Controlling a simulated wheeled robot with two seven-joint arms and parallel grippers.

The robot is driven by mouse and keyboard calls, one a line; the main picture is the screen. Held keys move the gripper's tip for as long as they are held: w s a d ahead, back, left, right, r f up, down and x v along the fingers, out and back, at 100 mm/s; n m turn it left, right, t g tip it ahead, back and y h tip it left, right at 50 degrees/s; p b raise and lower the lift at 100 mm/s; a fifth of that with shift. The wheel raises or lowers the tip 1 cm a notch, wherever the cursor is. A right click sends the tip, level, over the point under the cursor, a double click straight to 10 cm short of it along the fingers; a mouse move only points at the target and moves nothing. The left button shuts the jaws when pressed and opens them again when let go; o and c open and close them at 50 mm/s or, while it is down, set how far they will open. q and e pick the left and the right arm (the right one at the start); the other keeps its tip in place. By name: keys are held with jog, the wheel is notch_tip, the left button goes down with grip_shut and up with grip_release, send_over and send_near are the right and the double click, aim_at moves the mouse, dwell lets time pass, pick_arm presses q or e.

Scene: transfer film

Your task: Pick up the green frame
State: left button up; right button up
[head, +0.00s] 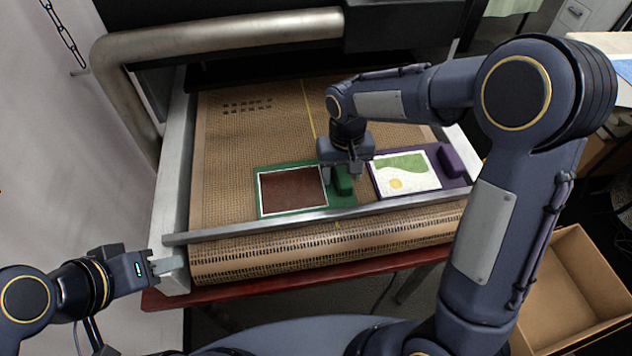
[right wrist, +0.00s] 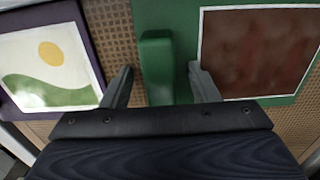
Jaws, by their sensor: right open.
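The green frame (head: 262,207) lies flat on the conveyor belt, with a brown-red panel inside a white border. Its raised green handle (head: 343,181) is at its right end. My right gripper (head: 343,176) is open over this handle. In the right wrist view the handle (right wrist: 157,62) stands between the two spread fingers of the right gripper (right wrist: 158,76), with a gap visible on each side. My left gripper (head: 168,265) is far from the frame, by the belt's front left corner; whether its fingers are apart cannot be made out.
A purple frame (head: 452,184) with a green, white and yellow picture lies just right of the green frame. A metal rail (head: 300,217) runs along the belt's front edge. An open cardboard box (head: 570,285) stands at lower right. The belt's left part is clear.

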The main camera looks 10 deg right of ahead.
jog(key=shift+c, duration=0.4)
jog(key=c, duration=1)
jog(key=shift+c, duration=0.2)
